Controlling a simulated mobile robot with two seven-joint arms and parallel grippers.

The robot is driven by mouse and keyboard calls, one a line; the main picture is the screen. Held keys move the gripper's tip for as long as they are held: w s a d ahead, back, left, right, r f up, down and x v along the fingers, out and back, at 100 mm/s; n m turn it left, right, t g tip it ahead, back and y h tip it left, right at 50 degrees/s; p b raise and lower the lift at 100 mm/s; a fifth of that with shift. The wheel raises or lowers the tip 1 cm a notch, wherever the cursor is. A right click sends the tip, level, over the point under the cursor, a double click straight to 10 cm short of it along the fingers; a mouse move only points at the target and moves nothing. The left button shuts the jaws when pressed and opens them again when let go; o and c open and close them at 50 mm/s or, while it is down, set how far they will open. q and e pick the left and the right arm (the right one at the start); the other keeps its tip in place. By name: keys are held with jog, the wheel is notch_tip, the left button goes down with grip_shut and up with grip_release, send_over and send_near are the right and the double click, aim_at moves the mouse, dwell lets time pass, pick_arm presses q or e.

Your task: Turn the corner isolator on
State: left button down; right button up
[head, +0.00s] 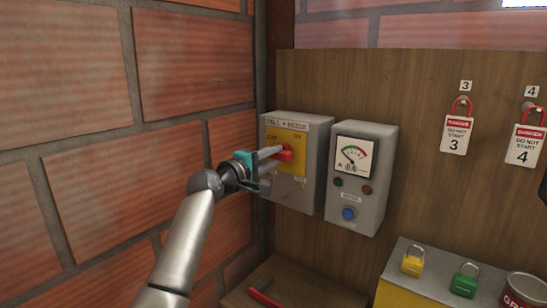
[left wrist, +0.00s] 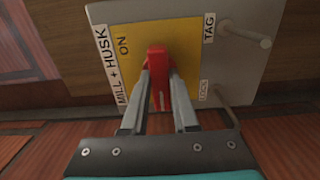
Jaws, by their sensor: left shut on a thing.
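The corner isolator is a grey box (head: 303,194) with a yellow plate, headed "MILL + HUSK", on the wooden panel beside the brick corner. Its red handle (head: 287,153) is at the middle of the yellow plate, between the OFF and ON marks in the head view. My left gripper (head: 274,152) reaches it from the left and is shut on the handle. In the left wrist view the two fingers (left wrist: 158,76) lie on either side of the red handle (left wrist: 157,58). The ON mark shows, but OFF is hidden there. I cannot tell the handle's exact angle. My right gripper is not seen.
A grey meter box (head: 361,178) with a blue button is close to the right of the isolator. Danger tags (head: 456,134) hang farther right. Yellow (head: 412,262) and green (head: 464,280) padlocks sit on a box below. The brick wall (head: 90,140) is close on the left.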

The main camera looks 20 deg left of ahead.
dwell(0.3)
pick_arm(q)
jog(key=m+b, duration=0.1)
jog(key=m, duration=0.3)
jog(key=shift+m+b, duration=0.3)
jog(key=shift+m, duration=0.1)
jog(key=m+b, duration=0.1)
jog(key=m, duration=0.3)
jog(key=shift+m, duration=0.3)
jog(key=m+b, duration=0.1)
jog(key=m, duration=0.3)
jog(key=shift+m+b, duration=0.3)
jog(key=shift+m, duration=1.9)
jog(key=c, duration=0.7)
grip_release()
